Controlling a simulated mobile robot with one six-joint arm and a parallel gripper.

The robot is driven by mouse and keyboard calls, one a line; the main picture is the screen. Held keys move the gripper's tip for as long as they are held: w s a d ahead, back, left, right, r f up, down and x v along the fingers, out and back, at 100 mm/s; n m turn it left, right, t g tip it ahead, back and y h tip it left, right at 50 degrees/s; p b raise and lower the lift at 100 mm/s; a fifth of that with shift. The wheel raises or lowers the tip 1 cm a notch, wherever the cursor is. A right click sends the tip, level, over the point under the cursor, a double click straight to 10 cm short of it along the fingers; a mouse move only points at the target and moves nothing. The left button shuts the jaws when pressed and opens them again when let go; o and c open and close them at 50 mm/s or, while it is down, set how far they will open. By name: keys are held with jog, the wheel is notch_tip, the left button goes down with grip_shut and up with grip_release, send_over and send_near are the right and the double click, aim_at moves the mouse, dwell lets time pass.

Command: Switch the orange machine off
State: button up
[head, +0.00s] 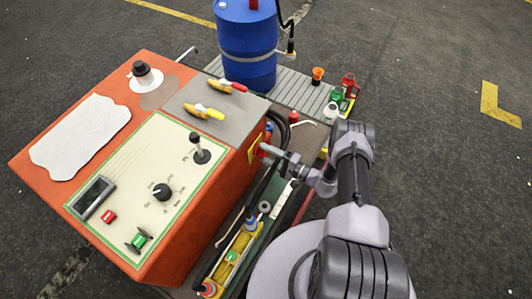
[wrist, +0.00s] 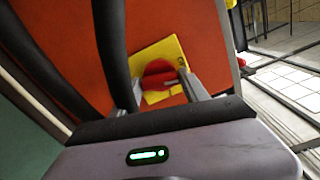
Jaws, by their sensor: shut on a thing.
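The orange machine (head: 230,182) stands at the left in the head view, with a cream control panel (head: 125,180) on top. On its right side is a yellow plate (head: 255,146) with a red rotary switch. In the wrist view the yellow plate (wrist: 172,52) and the red switch (wrist: 160,76) sit on the orange wall straight ahead. My gripper (head: 268,152) reaches in from the right at this side. In the wrist view its two fingers (wrist: 165,90) are on either side of the red switch, shut on it. The exact finger contact is partly hidden.
Black hoses (wrist: 113,50) hang close to the left of my gripper. A blue drum (head: 246,40) stands behind on a slatted pallet. A tray with a yellow level (head: 236,255) lies below my arm. Small bottles (head: 340,100) stand at the pallet's right. The floor to the right is clear.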

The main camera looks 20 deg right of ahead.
jog(key=shift+n, duration=1.2)
jog(key=o, duration=1.4)
jog(key=shift+p, duration=0.3)
jog(key=p+v, duration=0.2)
jog(key=v, duration=1.5)
jog(key=shift+s+d+r+p, duration=0.1)
jog(key=shift+s+d+p, duration=0.1)
jog(key=shift+p, duration=0.2)
